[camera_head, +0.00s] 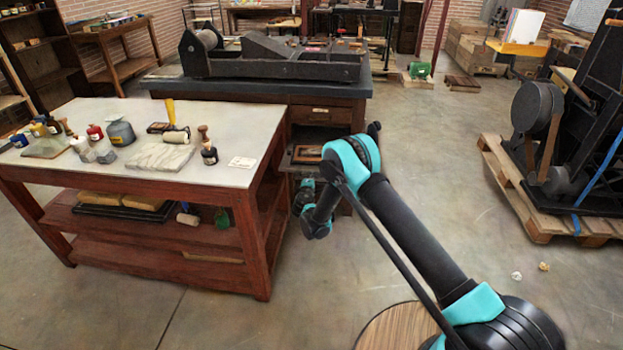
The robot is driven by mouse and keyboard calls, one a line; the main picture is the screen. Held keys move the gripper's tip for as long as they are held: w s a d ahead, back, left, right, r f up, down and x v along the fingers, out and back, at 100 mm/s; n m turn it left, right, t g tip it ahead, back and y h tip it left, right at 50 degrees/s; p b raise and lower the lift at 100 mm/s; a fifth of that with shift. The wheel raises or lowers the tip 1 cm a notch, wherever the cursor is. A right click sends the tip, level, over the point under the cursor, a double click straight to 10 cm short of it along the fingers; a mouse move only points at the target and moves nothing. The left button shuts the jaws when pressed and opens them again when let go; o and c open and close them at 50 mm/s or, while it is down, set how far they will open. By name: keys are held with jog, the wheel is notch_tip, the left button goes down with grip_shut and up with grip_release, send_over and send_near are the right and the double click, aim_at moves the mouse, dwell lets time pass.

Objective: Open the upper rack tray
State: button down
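The rack is in the dark wooden cabinet under the flat-bed press. A drawer front (320,113) with a small pale handle or label is at its top. Below it, a shallow tray (306,154) holding a framed brownish piece shows in the opening left of my elbow. Lower trays are mostly hidden by my arm. I cannot tell for sure which is the upper rack tray, or how far any tray is pulled out. My gripper (305,190) is at the small dark end of my arm, low in front of the cabinet. Its fingers cannot be made out, nor any contact.
A red-framed table (262,122) with inks, rollers and a stone slab stands close on the left. The flat-bed press (272,62) tops the cabinet. A black press on a wooden pallet (545,222) stands at right. The floor between is mostly clear, with two crumpled scraps (543,266).

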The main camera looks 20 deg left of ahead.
jog(key=c, duration=1.7)
grip_release()
jog(key=v, duration=0.7)
jog(key=shift+s, duration=0.2)
